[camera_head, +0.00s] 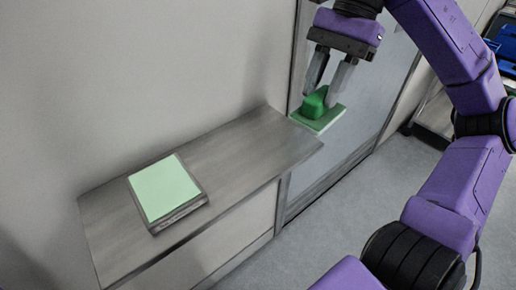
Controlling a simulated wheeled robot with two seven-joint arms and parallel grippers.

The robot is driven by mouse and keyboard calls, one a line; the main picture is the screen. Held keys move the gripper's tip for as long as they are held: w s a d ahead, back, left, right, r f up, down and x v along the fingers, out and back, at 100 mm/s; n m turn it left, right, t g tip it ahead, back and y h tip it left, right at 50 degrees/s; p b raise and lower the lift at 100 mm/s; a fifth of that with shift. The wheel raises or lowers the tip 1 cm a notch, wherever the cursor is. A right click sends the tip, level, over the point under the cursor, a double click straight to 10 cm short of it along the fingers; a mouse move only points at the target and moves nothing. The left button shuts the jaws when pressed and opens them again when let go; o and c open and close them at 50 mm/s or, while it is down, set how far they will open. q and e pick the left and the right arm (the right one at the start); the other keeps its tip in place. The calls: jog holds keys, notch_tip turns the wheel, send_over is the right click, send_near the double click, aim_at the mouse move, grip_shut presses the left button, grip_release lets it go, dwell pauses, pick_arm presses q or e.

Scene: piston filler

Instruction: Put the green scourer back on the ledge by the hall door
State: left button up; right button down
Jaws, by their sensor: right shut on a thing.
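My right gripper (329,92) is shut on that raised grip, with one finger on each side. The scourer is at the right end of the grey ledge (239,147), close to its far right corner and partly past its edge in the picture. I cannot tell whether it touches the ledge. The hall door (378,88) is a grey-blue panel behind the gripper. My left gripper is not in view.
A shallow grey holder with a pale green top (164,188) sits on the left part of the ledge. The ledge between it and the right end is bare. A wall runs behind the ledge. A rack with blue items (507,42) stands at the upper right, beyond open floor.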

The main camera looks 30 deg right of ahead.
jog(key=s+a+r+b, duration=0.1)
jog(key=s+a+r, duration=0.1)
jog(key=a, duration=0.5)
jog(key=s+a+r+b, duration=0.1)
jog(key=s+a, duration=0.1)
jog(key=a, duration=0.6)
jog(key=shift+m+t, duration=0.4)
jog(key=shift+m, duration=0.3)
jog(key=w+d+f+p, duration=0.1)
jog(key=w+d+f, duration=0.1)
jog(key=w+f, duration=0.2)
jog(key=w+d+f+p, duration=0.2)
jog(key=w+d+f, duration=0.1)
jog(key=w+f, duration=0.1)
jog(key=w+d+f+p, duration=0.1)
jog(key=w+d+f, duration=0.2)
jog(key=w+f, duration=0.1)
jog(key=shift+w+f, duration=0.3)
jog(key=shift+f, duration=0.25)
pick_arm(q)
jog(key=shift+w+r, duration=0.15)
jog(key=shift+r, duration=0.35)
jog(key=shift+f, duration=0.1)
pick_arm(e)
jog(key=shift+f, duration=0.1)
